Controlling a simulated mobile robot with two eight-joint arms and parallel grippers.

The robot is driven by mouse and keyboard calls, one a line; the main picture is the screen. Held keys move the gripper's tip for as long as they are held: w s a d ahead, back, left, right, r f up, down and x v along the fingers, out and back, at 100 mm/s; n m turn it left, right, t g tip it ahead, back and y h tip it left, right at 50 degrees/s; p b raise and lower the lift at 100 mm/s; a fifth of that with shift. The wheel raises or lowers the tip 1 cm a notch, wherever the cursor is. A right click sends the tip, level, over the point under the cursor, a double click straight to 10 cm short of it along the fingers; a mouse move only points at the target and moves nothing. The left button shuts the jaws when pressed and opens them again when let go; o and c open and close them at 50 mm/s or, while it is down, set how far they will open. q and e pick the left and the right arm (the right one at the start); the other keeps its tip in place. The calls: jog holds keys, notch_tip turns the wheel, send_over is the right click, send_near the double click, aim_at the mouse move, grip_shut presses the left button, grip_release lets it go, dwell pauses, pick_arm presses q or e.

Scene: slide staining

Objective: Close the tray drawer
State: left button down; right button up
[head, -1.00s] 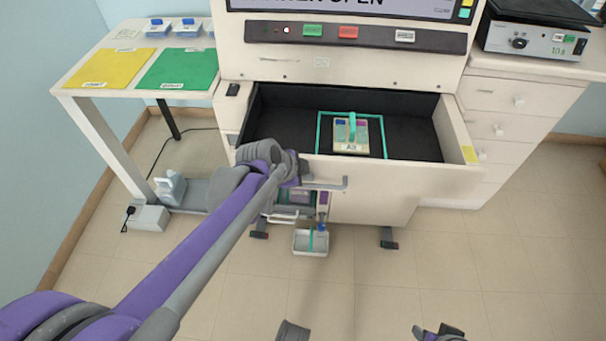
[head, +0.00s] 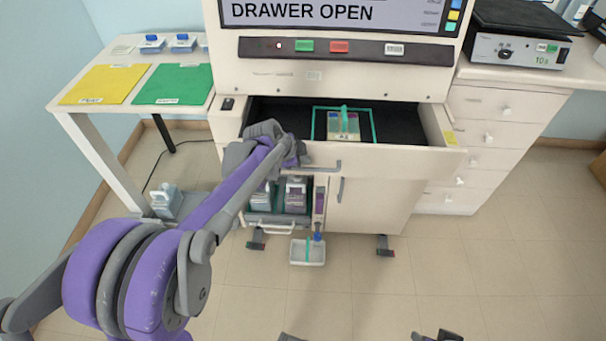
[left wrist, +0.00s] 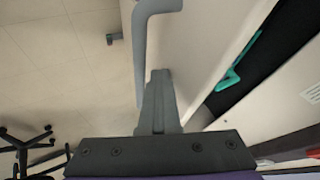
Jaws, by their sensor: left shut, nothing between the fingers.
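The tray drawer (head: 400,157) of the cream machine stands partly open, with its dark inside showing. In it lies a small slide tray (head: 343,127) within a teal outline (head: 373,124). My left gripper (head: 303,157) is shut and empty at the drawer's front, by the left end of the grey bar handle (head: 328,168); the wrist partly hides the fingers. In the left wrist view the closed fingers (left wrist: 159,95) lie beside the handle (left wrist: 140,50), close to the drawer front (left wrist: 195,50); contact cannot be told. My right gripper is not clearly seen.
The screen (head: 335,14) reads DRAWER OPEN. Below the drawer are an open bay with bottles (head: 296,195) and a small white tray (head: 307,252) near the floor. A side table (head: 125,112) stands left, a drawer cabinet (head: 500,135) right.

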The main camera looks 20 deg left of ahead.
pick_arm(q)
jog(key=w+a, duration=0.1)
jog(key=w, duration=0.2)
jog(key=w+a+p, duration=0.1)
jog(key=w, duration=0.2)
jog(key=w+a+p, duration=0.1)
jog(key=w, duration=0.3)
jog(key=shift+a, duration=0.15)
jog(key=shift+w+a+r, duration=0.15)
jog(key=shift+w, duration=0.15)
jog(key=shift+r, duration=0.2)
